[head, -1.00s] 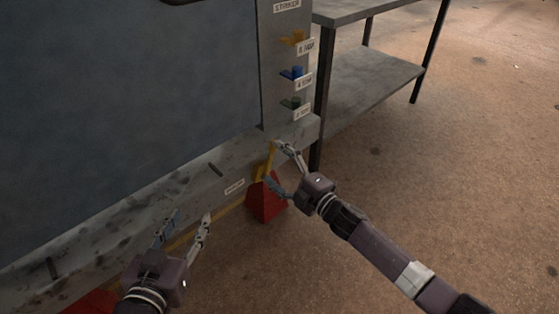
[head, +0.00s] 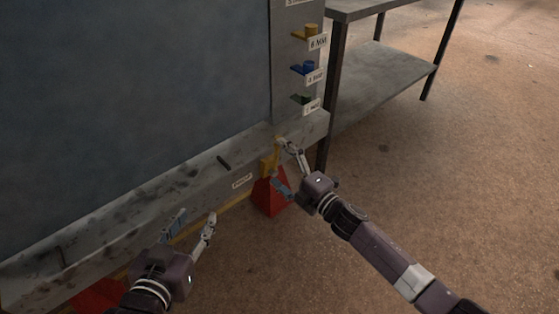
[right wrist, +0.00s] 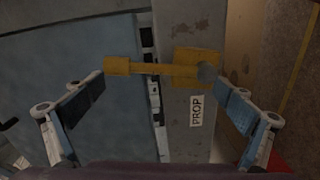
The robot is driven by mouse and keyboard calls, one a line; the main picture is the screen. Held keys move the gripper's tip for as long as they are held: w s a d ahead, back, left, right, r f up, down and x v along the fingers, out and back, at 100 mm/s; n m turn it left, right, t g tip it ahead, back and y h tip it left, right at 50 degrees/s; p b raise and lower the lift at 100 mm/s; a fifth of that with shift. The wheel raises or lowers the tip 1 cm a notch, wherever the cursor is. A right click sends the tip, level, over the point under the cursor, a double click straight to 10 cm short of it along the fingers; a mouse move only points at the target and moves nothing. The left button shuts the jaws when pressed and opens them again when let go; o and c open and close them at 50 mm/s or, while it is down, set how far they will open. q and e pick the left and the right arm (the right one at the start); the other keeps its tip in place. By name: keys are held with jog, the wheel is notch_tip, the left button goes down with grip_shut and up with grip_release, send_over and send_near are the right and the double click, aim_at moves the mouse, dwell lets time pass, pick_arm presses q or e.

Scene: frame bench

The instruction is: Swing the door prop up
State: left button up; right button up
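The door prop (head: 267,166) is a yellow piece low on the grey frame, near its right corner. In the right wrist view the prop (right wrist: 160,68) is a yellow bar with a small block at one end and a wider plate at the other, lying across the picture beside a PROP label (right wrist: 196,110). My right gripper (head: 279,162) is open at the prop, one finger near each end in the wrist view; contact is unclear. My left gripper (head: 196,216) is open and empty before the frame's lower rail, further left.
The large blue-grey door panel (head: 130,90) fills the left. Yellow, blue and green knobs (head: 304,68) with labels sit on the post above the prop. A red stand (head: 271,196) is under the frame corner. A metal shelf table (head: 385,90) stands right; brown floor is clear.

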jog(key=shift+o, duration=0.4)
jog(key=shift+a+f, duration=0.15)
jog(key=shift+f, duration=0.2)
jog(key=shift+s+r, duration=0.1)
jog(key=shift+r, duration=0.15)
jog(key=v, duration=1.2)
jog(key=shift+f, duration=0.1)
